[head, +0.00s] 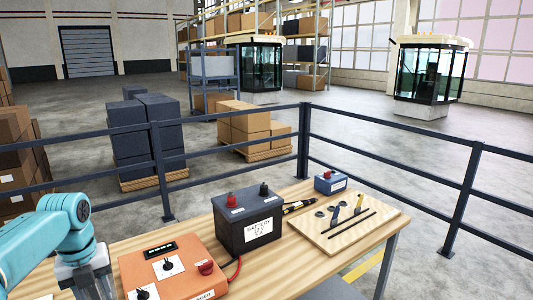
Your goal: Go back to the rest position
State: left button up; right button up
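My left arm comes in at the left edge, teal with a grey gripper (88,282) that points down at the table's front left. The gripper's lower end meets the bottom edge of the picture, so whether its fingers are apart or together is unclear. It is left of an orange box, and no object shows in it. My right arm and gripper are not in view.
The wooden table (150,229) holds the orange box (182,268) with knobs, a dark battery (247,222), a small blue box (330,182) and a tool board (375,228). A railing (302,140) stands behind. Boxes on pallets and glass cabs stand beyond.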

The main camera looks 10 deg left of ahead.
pick_arm(q)
jog(key=d+f+n+h, duration=0.1)
jog(key=d+f+n, duration=0.6)
jog(key=f, duration=0.5)
jog(key=d+f+n+h, duration=0.2)
jog(key=d+f+n, duration=0.3)
jog(key=d+f, duration=0.55)
jog(key=s+d+f+n, duration=0.6)
jog(key=s+f+n, duration=0.1)
jog(key=s+n, duration=0.2)
jog(key=s+d+f+n+h+b, duration=0.1)
jog(key=s+d+f+n, duration=0.4)
jog(key=s+f+n, duration=0.2)
jog(key=s+n, duration=0.2)
jog(key=s, duration=0.2)
jog(key=shift+d+f, duration=0.3)
jog(key=shift+d, duration=0.05)
jog(key=shift+s, duration=0.1)
jog(key=shift+o, duration=0.3)
